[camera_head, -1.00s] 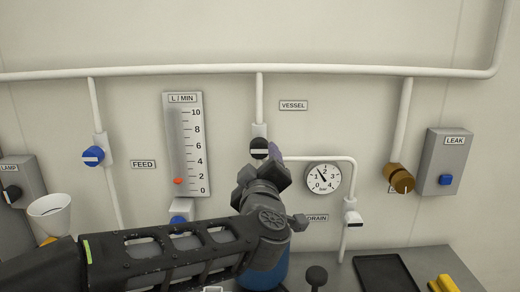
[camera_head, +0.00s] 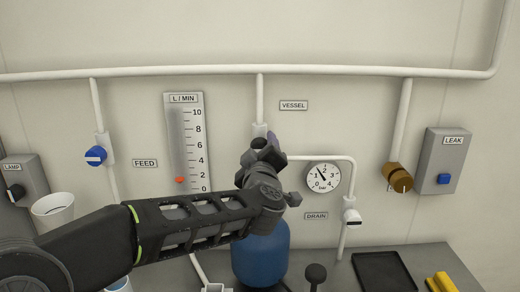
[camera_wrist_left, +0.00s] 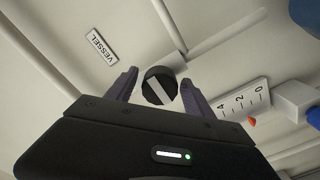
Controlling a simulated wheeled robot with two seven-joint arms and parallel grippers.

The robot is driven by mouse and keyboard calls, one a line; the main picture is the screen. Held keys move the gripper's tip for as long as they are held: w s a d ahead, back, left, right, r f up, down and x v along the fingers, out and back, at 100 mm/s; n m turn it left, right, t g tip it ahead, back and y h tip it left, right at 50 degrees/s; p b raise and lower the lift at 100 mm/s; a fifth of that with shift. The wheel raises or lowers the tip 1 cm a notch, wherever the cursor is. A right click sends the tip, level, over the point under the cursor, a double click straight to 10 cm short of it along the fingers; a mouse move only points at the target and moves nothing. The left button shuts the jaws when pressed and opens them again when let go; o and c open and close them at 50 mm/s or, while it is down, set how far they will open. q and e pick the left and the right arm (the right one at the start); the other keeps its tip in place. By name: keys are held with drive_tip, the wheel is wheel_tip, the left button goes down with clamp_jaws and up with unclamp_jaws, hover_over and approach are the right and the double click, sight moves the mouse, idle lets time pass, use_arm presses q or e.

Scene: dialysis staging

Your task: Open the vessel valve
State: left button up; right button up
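The vessel valve has a round black knob with a white bar across it (camera_wrist_left: 160,86), below the VESSEL label (camera_head: 293,105) on a vertical pipe. In the head view the knob (camera_head: 259,142) is mostly hidden by my gripper. My left gripper (camera_head: 266,150) is at the valve; in the left wrist view its two fingers (camera_wrist_left: 160,90) are spread on either side of the knob. Gaps show between knob and fingers, so it is open and not clamped. The blue vessel (camera_head: 262,255) stands below, partly hidden by my arm. My right gripper is not in view.
Nearby on the wall are the feed valve (camera_head: 96,156), flow meter (camera_head: 186,140), pressure gauge (camera_head: 322,178), drain valve (camera_head: 352,217), brass fitting (camera_head: 397,177) and leak box (camera_head: 446,160). A black tray (camera_head: 384,273) and yellow object (camera_head: 442,282) lie on the counter.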

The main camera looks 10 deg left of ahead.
use_arm(q)
drive_tip(key=c, duration=1.2)
drive_tip(key=shift+f, duration=0.1)
drive_tip(key=n+b, duration=0.4)
drive_tip(key=shift+f+n, duration=0.15)
drive_tip(key=shift+n, duration=0.15)
drive_tip(key=n+b, duration=0.3)
drive_tip(key=n, duration=0.1)
drive_tip(key=shift+n+b, duration=0.3)
drive_tip(key=shift+b, duration=0.1)
drive_tip(key=n+b, duration=0.3)
drive_tip(key=n, duration=0.2)
drive_tip(key=shift+b, duration=0.4)
drive_tip(key=shift+n+b, duration=1.05)
drive_tip(key=shift+n, duration=0.85)
